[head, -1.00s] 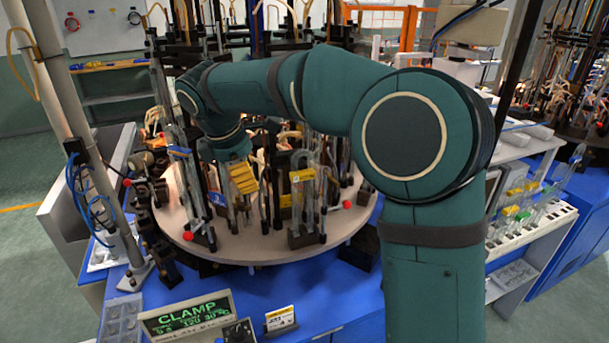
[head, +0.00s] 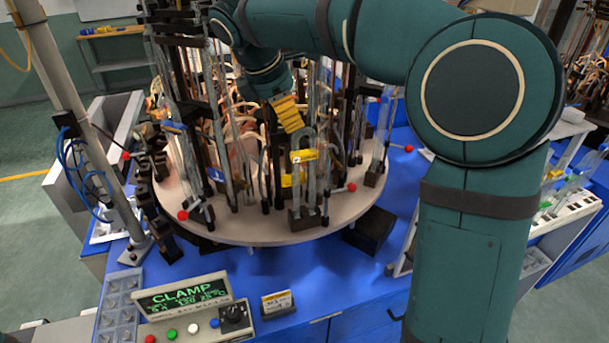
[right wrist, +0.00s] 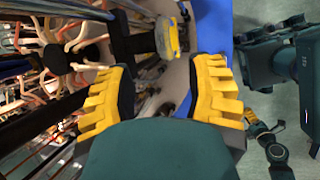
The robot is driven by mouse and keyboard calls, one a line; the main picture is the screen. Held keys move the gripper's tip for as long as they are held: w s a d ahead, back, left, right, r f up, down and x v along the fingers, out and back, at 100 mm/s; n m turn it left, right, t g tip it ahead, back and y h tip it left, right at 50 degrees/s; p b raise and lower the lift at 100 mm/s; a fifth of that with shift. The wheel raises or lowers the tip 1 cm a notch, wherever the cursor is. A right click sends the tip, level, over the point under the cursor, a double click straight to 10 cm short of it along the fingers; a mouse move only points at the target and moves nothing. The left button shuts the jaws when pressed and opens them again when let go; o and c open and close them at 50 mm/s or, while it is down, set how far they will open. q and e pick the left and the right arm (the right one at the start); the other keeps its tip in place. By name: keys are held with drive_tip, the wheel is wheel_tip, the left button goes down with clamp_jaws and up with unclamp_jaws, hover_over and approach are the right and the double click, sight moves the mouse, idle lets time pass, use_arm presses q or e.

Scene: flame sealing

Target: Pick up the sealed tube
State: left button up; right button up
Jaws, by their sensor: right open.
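A clear U-shaped glass tube with a yellow label (head: 303,155) stands upright in a dark holder near the front of the round turntable (head: 255,232). My right gripper (head: 292,127) is just above and behind the tube's bend, its yellow fingers pointing down. In the right wrist view my right gripper (right wrist: 163,75) is open, with nothing held between its fingers. A yellow-marked part (right wrist: 173,38) shows just past the gap; I cannot tell if it is this tube's label. A small dark and yellow shape low at right there may be my left gripper; its jaws are unclear.
Several other glass tubes, black rods and pale hoses crowd the turntable behind. Red-knobbed levers (head: 351,187) stick out at its edge. A CLAMP display panel (head: 185,296) and a small sign (head: 277,303) stand in front on the blue bench (head: 320,270).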

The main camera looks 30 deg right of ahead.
sight(304, 132)
drive_tip(key=d+f, duration=0.1)
drive_tip(key=d+f+b, duration=0.1)
drive_tip(key=f, duration=0.1)
drive_tip(key=d+f, duration=0.1)
drive_tip(key=shift+s+f, duration=0.25)
drive_tip(key=shift+s, duration=0.1)
drive_tip(key=shift+w+d+f+b, duration=0.15)
drive_tip(key=shift+d+f+b, duration=0.15)
drive_tip(key=shift+f, duration=0.2)
drive_tip(key=shift+a, duration=0.1)
clamp_jaws()
